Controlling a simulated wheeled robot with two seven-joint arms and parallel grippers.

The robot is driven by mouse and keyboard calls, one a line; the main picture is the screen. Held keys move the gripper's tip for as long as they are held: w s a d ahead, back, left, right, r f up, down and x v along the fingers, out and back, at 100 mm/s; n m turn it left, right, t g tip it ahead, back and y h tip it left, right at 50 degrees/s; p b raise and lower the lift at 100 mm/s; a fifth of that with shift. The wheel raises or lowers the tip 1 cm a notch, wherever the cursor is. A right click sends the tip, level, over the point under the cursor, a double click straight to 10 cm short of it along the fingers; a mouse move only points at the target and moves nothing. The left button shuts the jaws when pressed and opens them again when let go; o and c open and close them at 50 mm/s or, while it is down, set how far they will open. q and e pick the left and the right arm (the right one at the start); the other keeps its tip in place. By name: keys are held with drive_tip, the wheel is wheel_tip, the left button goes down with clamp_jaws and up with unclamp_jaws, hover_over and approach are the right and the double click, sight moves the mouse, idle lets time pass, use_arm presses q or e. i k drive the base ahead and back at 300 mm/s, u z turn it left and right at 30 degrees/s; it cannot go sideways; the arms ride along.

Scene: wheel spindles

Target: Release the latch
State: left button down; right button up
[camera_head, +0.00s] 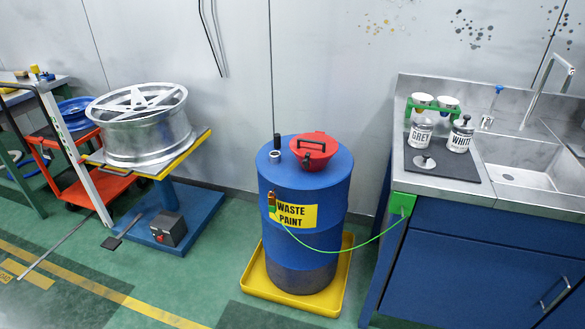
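A blue drum (269,231) labelled "WASTE PAINT" stands upright in the middle of the view. A black upright knob (277,141) and a small pale cap (275,156) are on the drum top, left of the red part. Neither of my grippers shows in the head view.
The drum stands in a yellow tray (254,281). A green cord (355,248) runs from the drum to the blue sink cabinet (475,260) at right. A silver wheel (150,128) lies on a stand at left. Green floor is free in front.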

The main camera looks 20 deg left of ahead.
sight(305, 162)
drive_tip(key=u, duration=0.35)
drive_tip(key=i, duration=1.2)
drive_tip(key=z, duration=0.2)
